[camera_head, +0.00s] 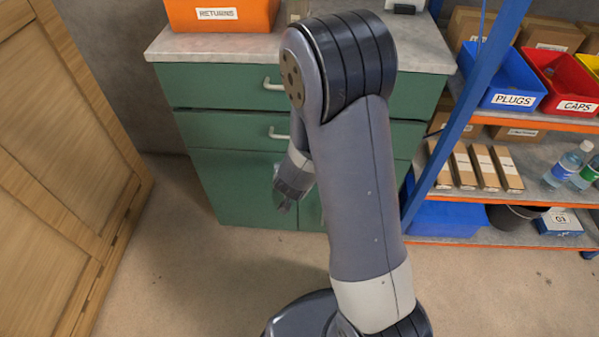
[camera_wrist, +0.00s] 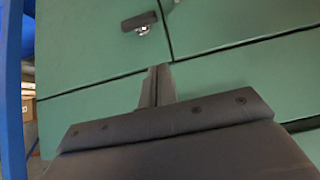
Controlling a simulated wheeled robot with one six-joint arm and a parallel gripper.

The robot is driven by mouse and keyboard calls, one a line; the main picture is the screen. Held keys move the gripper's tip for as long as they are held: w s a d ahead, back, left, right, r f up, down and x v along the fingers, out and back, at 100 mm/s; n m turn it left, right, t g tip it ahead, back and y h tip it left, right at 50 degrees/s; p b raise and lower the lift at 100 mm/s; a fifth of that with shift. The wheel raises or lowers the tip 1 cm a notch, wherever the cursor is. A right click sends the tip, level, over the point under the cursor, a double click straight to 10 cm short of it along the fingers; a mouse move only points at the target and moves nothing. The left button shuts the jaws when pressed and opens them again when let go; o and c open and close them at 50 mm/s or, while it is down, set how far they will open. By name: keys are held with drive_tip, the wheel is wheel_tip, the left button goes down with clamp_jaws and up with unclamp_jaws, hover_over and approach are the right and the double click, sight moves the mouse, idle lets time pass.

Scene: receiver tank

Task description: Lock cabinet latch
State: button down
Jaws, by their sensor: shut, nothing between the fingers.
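The green cabinet (camera_head: 235,185) stands ahead, with drawers above and doors below. In the wrist view, a small latch (camera_wrist: 140,22) with a dark bar and a silver part sits on a green panel (camera_wrist: 90,45) near the top edge. Its bar lies nearly level, just left of a seam between panels. My gripper (camera_head: 283,205) is in front of the cabinet doors, pointing down in the head view. It is shut and empty. In the wrist view its fingertips (camera_wrist: 158,72) are below the latch and apart from it. My arm hides part of the cabinet in the head view.
An orange returns bin (camera_head: 222,16) sits on the grey countertop (camera_head: 200,42). A shelf rack with a blue post (camera_head: 455,115) stands close on the right, holding bins, boxes and bottles. A wooden crate (camera_head: 60,150) is at left. The floor (camera_head: 190,260) between is clear.

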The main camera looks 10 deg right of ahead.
drive_tip(key=w+d+f+b, duration=0.2)
drive_tip(key=w+f+b, duration=0.2)
drive_tip(key=f, duration=0.6)
drive_tip(key=shift+w+b, duration=0.35)
drive_tip(key=shift+w, duration=0.5)
drive_tip(key=shift+p, duration=0.4)
drive_tip(key=shift+a, duration=0.2)
